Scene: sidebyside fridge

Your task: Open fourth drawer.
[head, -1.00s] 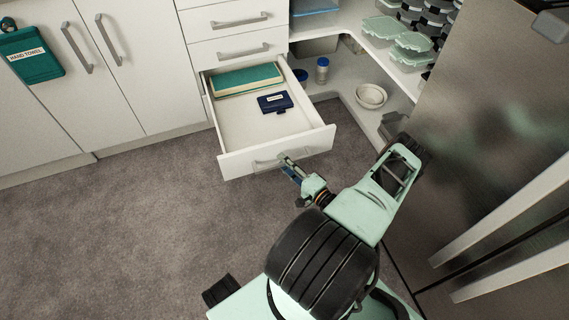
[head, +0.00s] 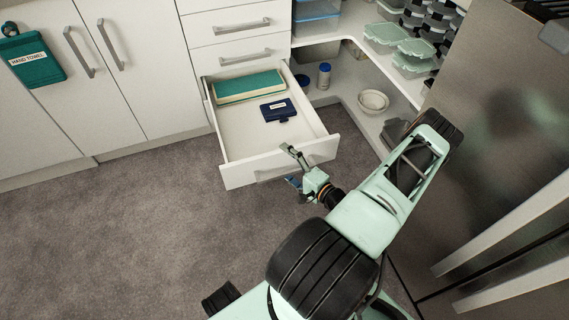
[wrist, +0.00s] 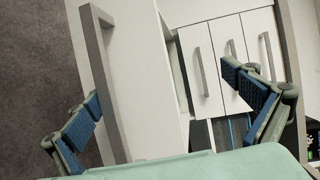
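The lowest visible drawer (head: 240,172) of the white drawer stack stands pulled well out in the head view. Its grey bar handle (head: 270,173) is on the front panel, partly hidden by my gripper. My gripper (head: 291,167) is open at the right part of this handle, its fingers spread above and below it. In the wrist view my gripper (wrist: 170,108) shows both blue-padded fingers wide apart. The handle (wrist: 104,80) lies between them, nearer the left finger, and neither finger grips it.
The drawer holds a green-and-cream box (head: 249,87) and a dark blue case (head: 278,110). Corner shelves (head: 350,100) with containers and a bowl (head: 373,101) stand to the right, beside a metallic fridge (head: 480,130). Grey carpet (head: 110,240) is clear at left.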

